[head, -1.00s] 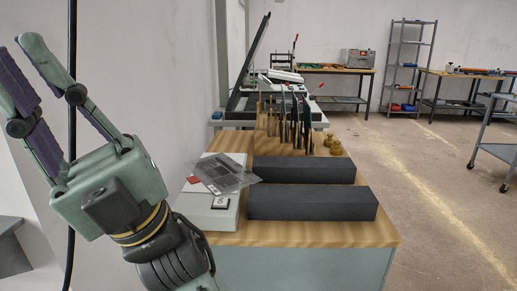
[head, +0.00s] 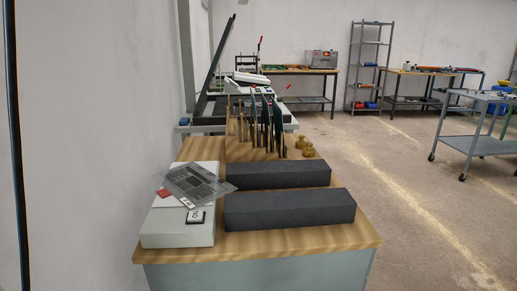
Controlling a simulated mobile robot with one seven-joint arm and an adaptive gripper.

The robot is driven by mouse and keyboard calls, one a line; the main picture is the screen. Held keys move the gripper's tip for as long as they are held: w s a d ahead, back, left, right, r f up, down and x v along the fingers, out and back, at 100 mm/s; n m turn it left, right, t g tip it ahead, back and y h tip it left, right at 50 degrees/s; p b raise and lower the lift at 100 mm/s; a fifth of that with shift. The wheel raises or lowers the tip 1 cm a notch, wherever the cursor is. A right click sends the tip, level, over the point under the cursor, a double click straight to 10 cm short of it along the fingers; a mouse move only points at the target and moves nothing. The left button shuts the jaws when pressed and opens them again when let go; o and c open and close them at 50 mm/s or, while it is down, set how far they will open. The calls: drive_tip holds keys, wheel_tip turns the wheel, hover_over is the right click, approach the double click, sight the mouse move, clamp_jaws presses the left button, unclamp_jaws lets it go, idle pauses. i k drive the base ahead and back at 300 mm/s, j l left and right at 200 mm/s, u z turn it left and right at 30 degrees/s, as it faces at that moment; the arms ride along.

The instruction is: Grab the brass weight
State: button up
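Small brass weights (head: 305,147) stand on the wooden tabletop (head: 280,240), near its far right edge. They sit just right of a wooden rack (head: 258,135) holding several dark upright plates. At this size I cannot tell exactly how many weights there are. My gripper is out of the head view, so its distance to the weights and its state do not show.
Two long dark grey blocks (head: 290,211) lie across the front of the table. A pale box (head: 178,232) with a dark sheet (head: 195,182) on it stands at the left, by the wall. Open floor (head: 400,220) lies to the right, with a cart (head: 478,145) beyond.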

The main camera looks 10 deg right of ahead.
sight(309, 151)
drive_tip(key=i+l+u, duration=0.1)
drive_tip(key=l+u, duration=0.25)
drive_tip(key=l, duration=0.15)
drive_tip(key=l+u, duration=0.35)
drive_tip(key=l, duration=0.2)
drive_tip(key=l+u, duration=0.35)
drive_tip(key=l, duration=1.45)
drive_tip(key=k+l+u, duration=0.1)
drive_tip(key=l, duration=1.65)
drive_tip(key=i+l, duration=0.3)
